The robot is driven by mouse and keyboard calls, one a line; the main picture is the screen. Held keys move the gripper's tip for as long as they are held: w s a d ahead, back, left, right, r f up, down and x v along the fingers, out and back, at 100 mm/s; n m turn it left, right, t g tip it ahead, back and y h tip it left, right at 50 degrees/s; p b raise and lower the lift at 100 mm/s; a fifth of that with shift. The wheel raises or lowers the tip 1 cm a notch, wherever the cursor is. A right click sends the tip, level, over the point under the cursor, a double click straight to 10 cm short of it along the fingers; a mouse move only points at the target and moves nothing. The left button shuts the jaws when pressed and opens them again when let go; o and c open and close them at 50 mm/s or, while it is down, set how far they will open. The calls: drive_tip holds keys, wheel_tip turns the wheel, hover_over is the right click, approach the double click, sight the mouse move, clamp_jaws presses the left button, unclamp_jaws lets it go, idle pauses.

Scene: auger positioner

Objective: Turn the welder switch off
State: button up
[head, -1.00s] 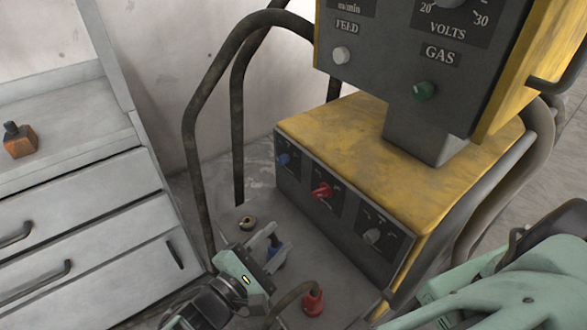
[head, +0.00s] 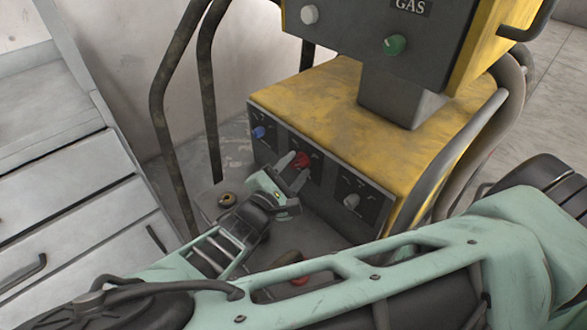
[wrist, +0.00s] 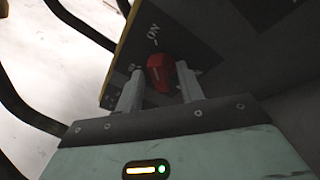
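The welder switch is a red knob (head: 301,160) on the dark front panel of the yellow welder base (head: 340,95). It is the middle knob, between a blue one and a grey one. My gripper (head: 293,170) is at the panel, with its fingers pointing at the red knob. In the wrist view the red knob (wrist: 158,73) shows between the tips of my open gripper (wrist: 160,88). A small gap shows left of the knob; the right finger looks close, and I cannot tell whether it touches. An "ON" label shows above the knob; which mark it points at is unclear.
The blue knob (head: 259,132) and the grey knob (head: 351,201) sit on either side. An upper box with a green knob (head: 395,44) overhangs the base. Dark bent rails (head: 208,90) stand at the left, beside a grey drawer cabinet (head: 70,240).

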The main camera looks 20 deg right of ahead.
drive_tip(key=shift+c, duration=0.4)
clamp_jaws()
